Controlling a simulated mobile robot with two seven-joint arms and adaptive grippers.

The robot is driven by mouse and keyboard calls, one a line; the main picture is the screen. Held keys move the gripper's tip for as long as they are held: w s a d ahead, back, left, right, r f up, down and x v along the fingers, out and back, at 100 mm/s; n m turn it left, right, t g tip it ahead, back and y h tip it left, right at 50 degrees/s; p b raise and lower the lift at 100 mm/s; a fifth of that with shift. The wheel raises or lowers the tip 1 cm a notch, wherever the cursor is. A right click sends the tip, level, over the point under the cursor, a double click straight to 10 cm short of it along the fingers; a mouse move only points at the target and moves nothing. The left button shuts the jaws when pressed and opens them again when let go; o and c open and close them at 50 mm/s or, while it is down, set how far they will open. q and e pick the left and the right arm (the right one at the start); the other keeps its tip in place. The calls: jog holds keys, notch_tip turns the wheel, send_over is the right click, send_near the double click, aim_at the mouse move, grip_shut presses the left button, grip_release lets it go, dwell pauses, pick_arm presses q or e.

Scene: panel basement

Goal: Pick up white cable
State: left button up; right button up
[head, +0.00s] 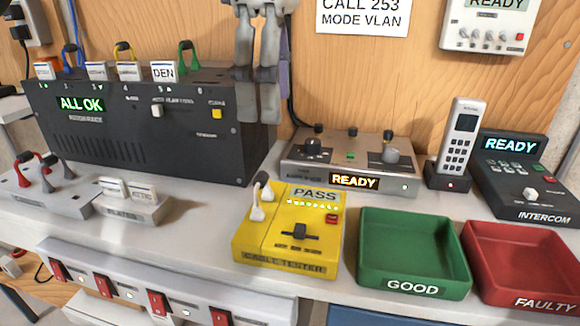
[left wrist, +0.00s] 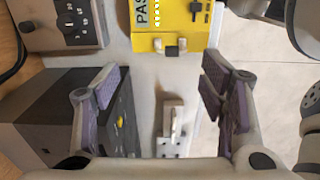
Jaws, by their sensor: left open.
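The white cable (head: 260,197) shows as two pale plugs with a short loop at the left end of the yellow tester (head: 290,235), whose display reads PASS. In the left wrist view the cable's pale ends (left wrist: 158,45) show at the edge of the yellow tester (left wrist: 175,20). My left gripper (head: 258,112) hangs above and behind the tester, in front of the wooden wall. Its jaws (left wrist: 155,95) are open and empty, apart from the cable. My right gripper is not in view.
A black switch box (head: 140,130) with several coloured cables stands at left. A grey device reading READY (head: 350,160) is behind the tester. A green GOOD tray (head: 412,288) and red FAULTY tray (head: 520,290) sit at right. A small label holder (head: 135,205) is left of the tester.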

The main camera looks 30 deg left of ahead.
aim_at(261, 174)
pick_arm(q)
jog(key=f, duration=0.3)
jog(key=s+f, duration=0.1)
jog(key=f, duration=0.3)
jog(key=s+f, duration=0.1)
jog(key=f, duration=0.2)
jog(key=shift+s+a+f, duration=0.15)
jog(key=shift+a+f, duration=0.15)
jog(key=shift+a, duration=0.1)
jog(key=shift+f, duration=0.4)
jog(key=shift+w, duration=0.2)
jog(key=c, duration=1.5)
jog(key=shift+o, duration=0.2)
